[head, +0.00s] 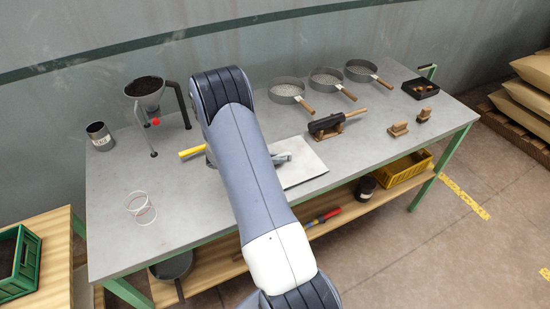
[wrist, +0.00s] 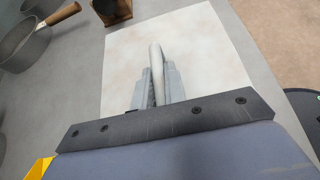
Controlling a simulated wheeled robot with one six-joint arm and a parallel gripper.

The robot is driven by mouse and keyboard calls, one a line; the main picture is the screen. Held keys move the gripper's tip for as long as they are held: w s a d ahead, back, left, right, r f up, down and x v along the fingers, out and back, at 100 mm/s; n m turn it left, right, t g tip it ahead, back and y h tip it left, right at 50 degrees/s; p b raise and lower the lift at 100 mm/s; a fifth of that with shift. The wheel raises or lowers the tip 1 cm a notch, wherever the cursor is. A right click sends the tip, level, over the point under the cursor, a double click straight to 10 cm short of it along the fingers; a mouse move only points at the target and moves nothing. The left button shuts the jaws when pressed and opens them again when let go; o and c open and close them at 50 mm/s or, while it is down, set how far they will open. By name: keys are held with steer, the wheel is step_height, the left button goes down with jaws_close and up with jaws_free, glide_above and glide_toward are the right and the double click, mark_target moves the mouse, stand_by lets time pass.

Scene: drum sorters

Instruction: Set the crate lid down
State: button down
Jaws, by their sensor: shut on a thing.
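The crate lid (head: 303,168) looks like a pale, flat square panel with faint brownish blotches, near the front edge of the grey table. In the wrist view the lid (wrist: 200,52) fills the upper middle. A light grey, rounded bar (wrist: 156,60) stands over it like a handle. My gripper (wrist: 157,88) is shut on this bar, one finger on each side. In the head view my gripper (head: 281,158) is partly hidden behind my arm, which also covers the lid's left part. I cannot tell whether the lid touches the table or hangs just above it.
A black drum on a wooden stand (head: 325,125) is close behind the lid. Several sieve pans (head: 287,91) stand at the back. A yellow-handled tool (head: 192,151) lies left of my arm. The hopper (head: 146,92) is at the back left. Free table (head: 110,220) lies at the left front.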

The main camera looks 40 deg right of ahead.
steer(key=shift+f, duration=0.2)
steer(key=c, duration=1.5)
jaws_free()
steer(key=shift+r, duration=0.1)
steer(key=shift+o, duration=0.2)
steer(key=shift+r, duration=0.15)
steer(key=b+v, duration=0.1)
steer(key=v, duration=1.1)
